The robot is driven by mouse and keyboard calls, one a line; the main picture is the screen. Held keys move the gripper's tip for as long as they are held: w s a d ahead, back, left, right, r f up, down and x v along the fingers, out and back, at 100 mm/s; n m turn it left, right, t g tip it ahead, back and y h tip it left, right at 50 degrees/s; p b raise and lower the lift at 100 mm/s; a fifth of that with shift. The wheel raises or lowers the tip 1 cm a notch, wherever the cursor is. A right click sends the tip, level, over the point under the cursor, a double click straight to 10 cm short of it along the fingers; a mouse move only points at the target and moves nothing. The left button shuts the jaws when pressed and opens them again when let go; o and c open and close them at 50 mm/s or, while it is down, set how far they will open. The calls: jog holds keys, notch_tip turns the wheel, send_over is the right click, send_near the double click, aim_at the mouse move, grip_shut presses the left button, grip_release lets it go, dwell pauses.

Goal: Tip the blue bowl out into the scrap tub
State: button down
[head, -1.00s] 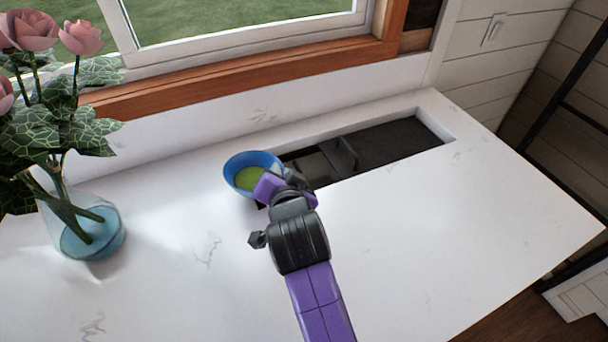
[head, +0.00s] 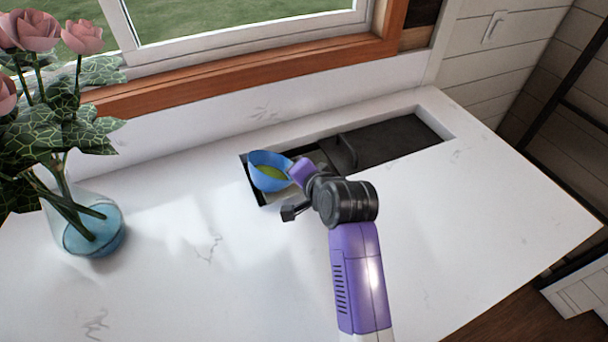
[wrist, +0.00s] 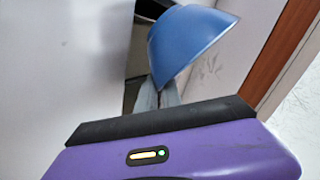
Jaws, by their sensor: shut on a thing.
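My gripper (head: 294,173) is shut on the right side of the blue bowl (head: 268,184) in the head view. Yellow-green contents (head: 269,171) show inside the bowl. The bowl is held over the left end of a long dark recess in the white counter, and looks somewhat tilted. In the wrist view the blue bowl (wrist: 190,45) shows from outside, with the grey fingers of my gripper (wrist: 158,97) at its edge; its contents are hidden there. I cannot clearly make out a scrap tub; a dark-edged opening (head: 258,196) shows partly under the bowl.
The recess (head: 395,143) runs right along the back of the counter, with a dark tap-like part (head: 341,153) across it. A glass vase (head: 92,232) of pink roses stands at left. The front counter (head: 180,290) is clear. A window ledge runs behind.

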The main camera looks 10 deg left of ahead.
jog(key=shift+w+d+f+m+g+y+b, duration=0.3)
jog(key=shift+w+d+f+b, duration=0.1)
jog(key=shift+w, duration=0.1)
jog(key=shift+w+d+r+m+g+y, duration=0.2)
jog(key=shift+w+m+g+y, duration=0.1)
jog(key=shift+m+g, duration=0.25)
dwell(0.9)
jog(key=shift+r+m+g+y, duration=0.15)
jog(key=shift+m+g+y, duration=0.2)
jog(key=shift+g+y, duration=0.1)
dwell(0.6)
jog(key=shift+w+d+f+m+g+y+b, duration=0.2)
jog(key=shift+f+m+g+y+b, duration=0.2)
jog(key=shift+f+b, duration=0.45)
dwell(0.3)
jog(key=shift+r+m+g+y+b, duration=0.2)
jog(key=shift+m+g+y+b, duration=0.1)
jog(key=shift+b, duration=0.15)
dwell(0.6)
jog(key=shift+w+d, duration=0.1)
jog(key=shift+w+d+r+m+g+y+p, duration=0.2)
jog(key=shift+w+r+m+g+y+p, duration=0.1)
jog(key=shift+r+p, duration=0.15)
jog(key=shift+w+d+r+m+g+y+p, duration=0.2)
jog(key=shift+w+r+g+p, duration=0.1)
jog(key=shift+r, duration=0.15)
dwell(0.7)
